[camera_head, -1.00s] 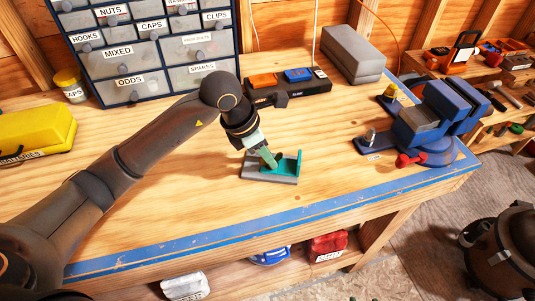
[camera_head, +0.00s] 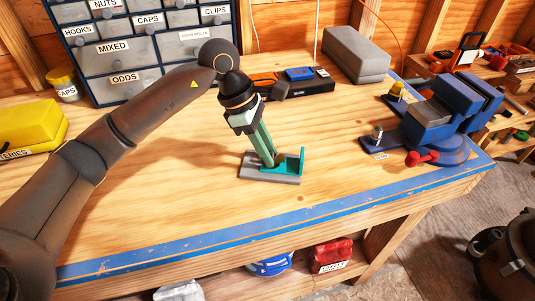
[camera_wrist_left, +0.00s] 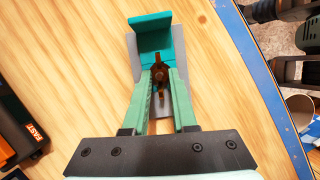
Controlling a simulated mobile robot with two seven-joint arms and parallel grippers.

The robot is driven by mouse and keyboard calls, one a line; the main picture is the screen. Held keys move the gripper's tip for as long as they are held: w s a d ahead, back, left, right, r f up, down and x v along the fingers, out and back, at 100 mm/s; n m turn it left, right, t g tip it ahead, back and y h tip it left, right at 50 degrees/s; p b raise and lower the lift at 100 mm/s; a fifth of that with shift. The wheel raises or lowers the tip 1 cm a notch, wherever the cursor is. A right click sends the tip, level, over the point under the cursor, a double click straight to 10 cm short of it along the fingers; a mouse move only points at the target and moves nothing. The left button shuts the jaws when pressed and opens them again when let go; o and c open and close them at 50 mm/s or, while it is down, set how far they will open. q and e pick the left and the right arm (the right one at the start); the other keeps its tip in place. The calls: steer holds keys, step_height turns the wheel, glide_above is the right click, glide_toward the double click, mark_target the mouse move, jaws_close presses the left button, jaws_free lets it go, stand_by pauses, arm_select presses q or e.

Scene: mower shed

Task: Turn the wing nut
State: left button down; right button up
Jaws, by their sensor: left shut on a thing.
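The wing nut (camera_wrist_left: 159,73) is small, brown and rusty-looking, and sits at the teal bracket (camera_wrist_left: 150,23) in the left wrist view. In the head view the bracket (camera_head: 294,163) stands on a grey plate (camera_head: 270,178) near the middle of the bench, and the nut is hidden by the fingers. My left gripper (camera_head: 274,162) reaches down at a tilt to the bracket. In the wrist view its green fingers (camera_wrist_left: 160,76) are shut on the wing nut, one on each side. My right gripper is not in view.
A blue vise (camera_head: 430,125) with a red handle end stands to the right on the wooden bench (camera_head: 200,205). A black tray (camera_head: 320,86) and drawer cabinet (camera_head: 140,50) are behind. A yellow case (camera_head: 30,125) lies at left. Bare wood surrounds the bracket.

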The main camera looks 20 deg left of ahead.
arm_select(q)
steer(key=shift+m, duration=0.3)
steer(key=c, duration=0.7)
jaws_free()
steer(key=shift+r, duration=0.1)
steer(key=b+v, duration=0.1)
steer(key=v, duration=1.1)
steer(key=shift+w+r, duration=0.15)
steer(key=shift+r, duration=0.1)
